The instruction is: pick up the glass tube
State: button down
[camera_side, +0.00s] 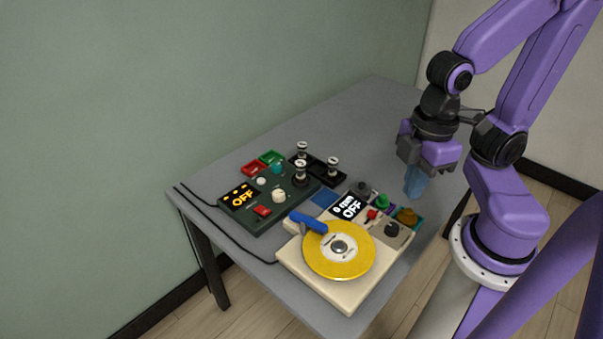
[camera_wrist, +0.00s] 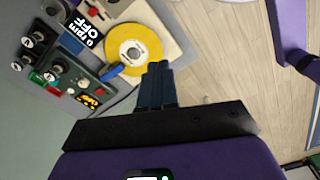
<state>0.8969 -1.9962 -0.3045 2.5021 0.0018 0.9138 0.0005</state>
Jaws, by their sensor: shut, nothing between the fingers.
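My gripper (camera_side: 413,190) is shut and empty, with its blue fingers pointing down over the right side of the table. In the wrist view its fingers (camera_wrist: 160,68) are together, near the yellow disc. I cannot clearly make out a glass tube. Several small dark upright pieces with pale tops, including a back one (camera_side: 302,150), a front one (camera_side: 301,175) and a right one (camera_side: 333,168), stand on dark bases left of my gripper. They also show at the upper left of the wrist view (camera_wrist: 27,60). I cannot tell whether any is the glass tube.
A cream unit (camera_side: 310,284) with a yellow disc (camera_side: 325,263) and blue arm (camera_side: 308,221) stands at the front. A dark green box (camera_side: 248,217) with an OFF display is left of it. Red (camera_side: 256,168) and green (camera_side: 271,157) trays lie behind. The table's back (camera_side: 375,100) is clear.

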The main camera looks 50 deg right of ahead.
dwell(0.3)
jog(key=c, duration=0.7)
grip_release()
jog(key=shift+o, duration=0.2)
